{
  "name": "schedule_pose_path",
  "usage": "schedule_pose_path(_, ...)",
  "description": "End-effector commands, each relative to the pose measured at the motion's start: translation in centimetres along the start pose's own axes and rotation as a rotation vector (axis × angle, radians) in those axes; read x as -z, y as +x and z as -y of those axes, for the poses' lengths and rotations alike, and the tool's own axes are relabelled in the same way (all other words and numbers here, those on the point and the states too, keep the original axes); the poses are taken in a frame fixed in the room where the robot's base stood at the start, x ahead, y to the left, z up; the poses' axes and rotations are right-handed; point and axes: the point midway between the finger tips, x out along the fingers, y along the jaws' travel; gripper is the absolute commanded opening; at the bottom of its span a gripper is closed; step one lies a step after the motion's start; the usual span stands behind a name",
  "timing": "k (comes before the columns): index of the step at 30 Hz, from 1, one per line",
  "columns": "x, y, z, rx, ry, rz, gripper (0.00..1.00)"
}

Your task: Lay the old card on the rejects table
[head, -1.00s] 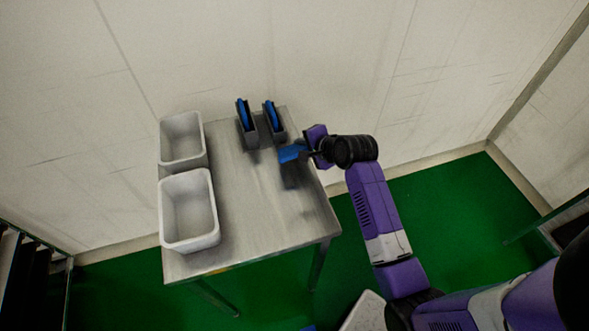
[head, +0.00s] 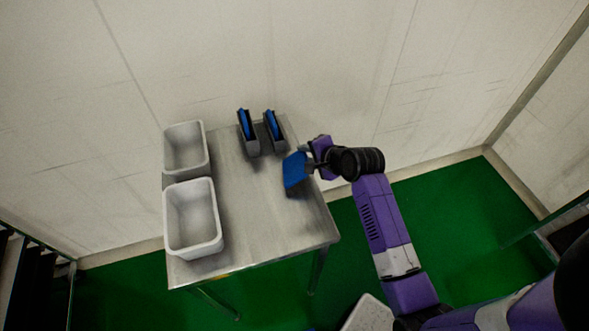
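A blue card (head: 294,170) is held in my gripper (head: 309,159) over the right side of the grey metal table (head: 255,225). The card is tilted, with its broad face towards the camera, and a dark shadow lies on the table beneath it. It looks a little above the table, though I cannot tell the exact gap. The gripper fingers are small and partly hidden, but they appear shut on the card's right edge. My purple arm reaches in from the right.
Two dark holders with blue cards, a left one (head: 248,143) and a right one (head: 275,140), stand at the table's back edge. Two white bins, a rear one (head: 186,150) and a front one (head: 193,222), stand along its left side. The table's front middle is clear.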

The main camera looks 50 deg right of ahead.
Motion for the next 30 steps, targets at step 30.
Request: schedule_pose_path(30,0.0,-7.2,1.7,-0.001,0.001,0.001,0.27)
